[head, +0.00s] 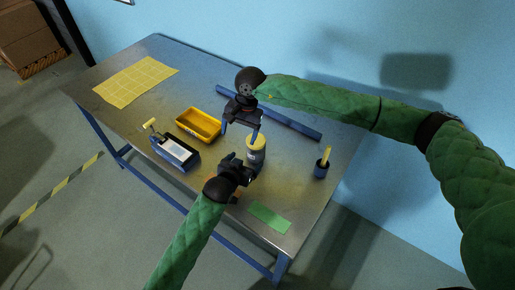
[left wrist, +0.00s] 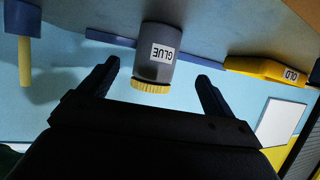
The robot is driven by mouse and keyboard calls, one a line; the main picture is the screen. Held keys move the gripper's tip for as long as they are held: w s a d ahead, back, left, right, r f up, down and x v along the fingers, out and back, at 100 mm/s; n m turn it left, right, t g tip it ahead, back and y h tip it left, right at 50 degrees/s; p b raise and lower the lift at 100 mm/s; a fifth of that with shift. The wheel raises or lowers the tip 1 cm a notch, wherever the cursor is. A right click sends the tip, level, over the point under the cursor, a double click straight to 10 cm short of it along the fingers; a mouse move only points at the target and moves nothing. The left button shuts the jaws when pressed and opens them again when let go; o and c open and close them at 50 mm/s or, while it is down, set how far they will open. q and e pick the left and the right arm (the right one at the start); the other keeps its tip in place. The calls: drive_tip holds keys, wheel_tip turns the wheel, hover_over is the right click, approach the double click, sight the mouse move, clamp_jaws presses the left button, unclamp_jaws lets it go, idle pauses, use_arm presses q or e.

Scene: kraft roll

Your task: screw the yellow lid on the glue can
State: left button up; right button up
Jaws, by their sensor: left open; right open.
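The grey glue can (head: 256,157) stands on the metal table, and the yellow lid (head: 257,142) sits on its top. Whether the lid is screwed tight cannot be told. In the left wrist view, which is upside down, the can (left wrist: 160,55) shows its GLUE label and the ribbed lid (left wrist: 151,86). My left gripper (head: 244,163) is open at the near side of the can; in its wrist view the fingers (left wrist: 157,72) spread to either side of the can, with gaps. My right gripper (head: 240,131) is open and empty, just above and left of the lid.
A yellow bin (head: 199,125), labelled OLD in the wrist view (left wrist: 268,69), stands left of the can. A blue device (head: 176,153) is farther left. A blue cup with a yellow-handled tool (head: 322,168) stands right. A blue rail (head: 290,124) lies behind; a green sheet (head: 270,217) lies in front.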

sight(256, 148)
use_arm(q)
drive_tip(key=shift+w+d+r, duration=0.25)
drive_tip(key=shift+w+d, duration=0.3)
drive_tip(key=shift+w, duration=0.3)
use_arm(e)
drive_tip(key=w+d, duration=0.1)
drive_tip(key=d, duration=0.1)
drive_tip(key=w+d+h, duration=0.1)
drive_tip(key=w, duration=0.1)
drive_tip(key=w+d+t+h, duration=0.1)
drive_tip(key=d, duration=0.1)
drive_tip(key=shift+w+d+r+n, duration=0.15)
drive_tip(key=shift+d+r+n, duration=0.15)
drive_tip(key=shift+r+n, duration=0.1)
use_arm(q)
drive_tip(key=shift+x, duration=3.9)
drive_tip(key=shift+d+r, duration=0.1)
drive_tip(key=shift+r, duration=0.1)
